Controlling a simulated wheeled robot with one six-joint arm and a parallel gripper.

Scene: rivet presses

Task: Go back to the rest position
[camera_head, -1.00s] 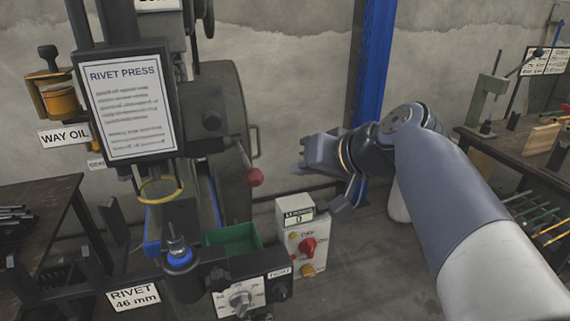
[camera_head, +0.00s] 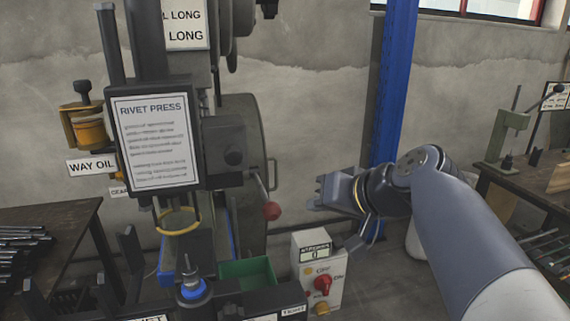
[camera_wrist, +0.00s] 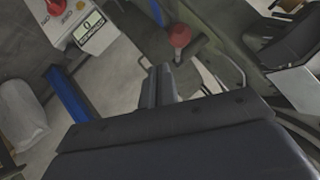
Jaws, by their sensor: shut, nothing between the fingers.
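My gripper (camera_head: 322,192) is in the air in front of the grey wall, to the right of the rivet press. It points left, and its fingers are shut and empty. In the wrist view the closed fingers (camera_wrist: 157,86) stand together at the middle. The press's red-knobbed lever (camera_head: 271,210) is a little left of and below my gripper, apart from it in the head view. The red knob also shows in the wrist view (camera_wrist: 180,37), just beyond the fingertips.
A control box (camera_head: 318,270) with a counter and red switch stands below my gripper. A green bin (camera_head: 247,271) sits beside the press. A blue post (camera_head: 392,85) rises behind my arm. A workbench (camera_head: 505,182) stands at the right. Metal rods (camera_head: 25,250) lie on a left table.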

